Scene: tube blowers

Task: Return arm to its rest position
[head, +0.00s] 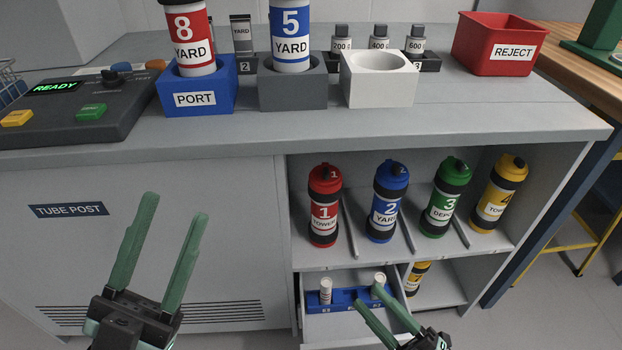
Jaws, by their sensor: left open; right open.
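My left gripper (172,252) is open and empty, in front of the cabinet's closed panel marked TUBE POST at the lower left. Its two green fingers point up. My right gripper (366,296) is open at the bottom, in front of the open drawer (340,333). Its fingers point up and left over the drawer, and one fingertip overlaps a small pale cylinder (379,281) in a blue rack (344,300). I cannot tell whether they touch. Another small cylinder (326,290) stands at the rack's left.
The shelf holds red (324,205), blue (388,200), green (446,195) and yellow (501,194) carriers. On the counter are the READY panel (85,95), blue PORT holder (196,88), grey holder (292,88), white holder (379,80) and red REJECT bin (497,45). The counter's front strip is clear.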

